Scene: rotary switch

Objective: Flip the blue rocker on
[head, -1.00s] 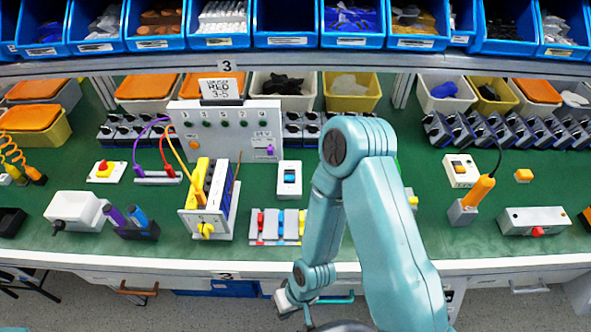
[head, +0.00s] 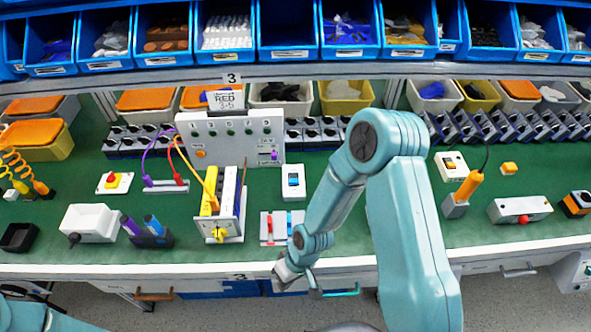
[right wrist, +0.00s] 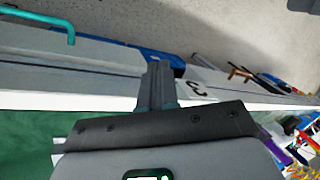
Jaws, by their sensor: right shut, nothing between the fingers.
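The blue rocker (head: 293,182) sits on a small upright white switch box (head: 293,193) on the green bench, right of the grey panel's lower edge in the head view. My right gripper (head: 297,287) hangs at the bench's front edge, nearer to me than the switch and apart from it. In the right wrist view its fingers (right wrist: 157,85) are together, with nothing between them. The switch does not show clearly in that view. Only a piece of my left arm shows at the bottom left of the head view; its gripper is out of frame.
A tray with red and blue pieces (head: 270,230) lies between my right gripper and the switch. A yellow-and-white module (head: 220,228) stands to its left.

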